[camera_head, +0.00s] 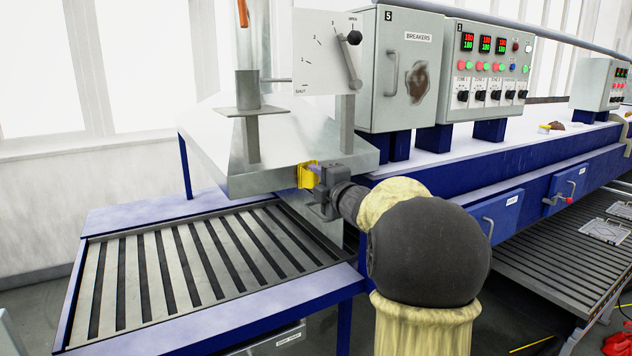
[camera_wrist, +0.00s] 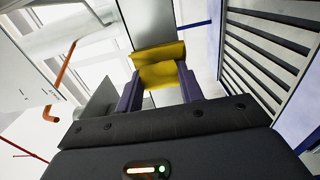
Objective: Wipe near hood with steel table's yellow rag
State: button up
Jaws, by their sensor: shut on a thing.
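My gripper (camera_head: 314,180) is shut on the yellow rag (camera_head: 307,175), held against or very near the front side of the grey metal hood (camera_head: 232,184). In the wrist view the rag (camera_wrist: 160,72) is folded between my two purple-grey fingers (camera_wrist: 160,92), with the hood's metal face (camera_wrist: 151,22) just beyond it. I cannot tell for sure whether the rag touches the hood. The steel table is not clearly identifiable in these views.
A slatted bed in a blue frame (camera_head: 190,262) lies below the hood. A lever plate (camera_head: 328,52), the breakers cabinet (camera_head: 396,70) and a control box (camera_head: 487,70) stand above and to the right.

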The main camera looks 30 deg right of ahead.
jog(key=shift+a, duration=0.1)
jog(key=shift+a+b, duration=1.25)
jog(key=shift+a, duration=0.75)
jog(key=shift+s, duration=0.1)
jog(key=shift+s+d+b, duration=0.2)
jog(key=shift+s+b, duration=0.3)
jog(key=shift+s, duration=2.45)
jog(key=s, duration=0.3)
